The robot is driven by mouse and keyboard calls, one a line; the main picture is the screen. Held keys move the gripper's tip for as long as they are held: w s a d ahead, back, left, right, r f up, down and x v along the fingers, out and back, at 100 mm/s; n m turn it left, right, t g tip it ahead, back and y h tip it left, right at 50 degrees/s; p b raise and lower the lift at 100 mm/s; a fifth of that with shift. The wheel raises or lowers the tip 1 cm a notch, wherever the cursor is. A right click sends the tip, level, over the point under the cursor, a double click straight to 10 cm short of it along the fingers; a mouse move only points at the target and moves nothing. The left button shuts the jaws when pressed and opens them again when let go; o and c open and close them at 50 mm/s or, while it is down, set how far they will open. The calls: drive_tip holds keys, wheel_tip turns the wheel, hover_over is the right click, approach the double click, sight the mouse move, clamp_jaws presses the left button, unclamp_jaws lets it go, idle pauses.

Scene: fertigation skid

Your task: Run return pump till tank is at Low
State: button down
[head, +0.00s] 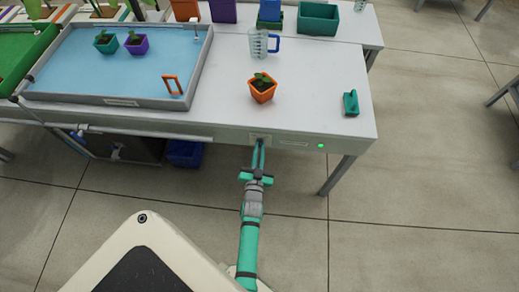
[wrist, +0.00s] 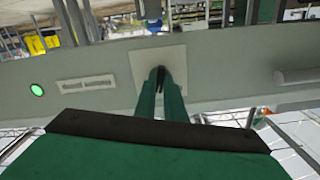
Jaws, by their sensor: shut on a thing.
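My gripper (head: 260,145) reaches the front edge of the grey bench, at a small pale square plate (head: 261,137). In the wrist view, the plate (wrist: 140,58) has a small dark switch lever (wrist: 160,73) between my green fingertips (wrist: 162,82), which are shut on it; the fingers partly hide it. A green lamp (head: 320,146) glows to the plate's right in the head view; it also shows at left in the wrist view (wrist: 37,90). A label (head: 293,143) lies between them. A shallow grey tank (head: 207,62) of blue water stands on the bench. No level mark is readable.
Potted plants (head: 105,42) stand in the tank, with an orange frame-shaped thing (head: 172,85). A clear jug (head: 259,43), an orange pot (head: 262,90) and a teal tool (head: 351,103) are on the bench. A blue bin (head: 184,153) sits below. Floor at right is clear.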

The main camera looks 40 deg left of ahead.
drive_tip(key=m, duration=0.4)
drive_tip(key=shift+d+m, duration=0.1)
drive_tip(key=shift+m, duration=0.8)
drive_tip(key=shift+s+f, duration=0.1)
drive_tip(key=c, duration=1.8)
unclamp_jaws()
drive_tip(key=shift+c, duration=0.2)
drive_tip(key=v, duration=1)
drive_tip(key=shift+s, duration=0.25)
drive_tip(key=shift+d, duration=0.15)
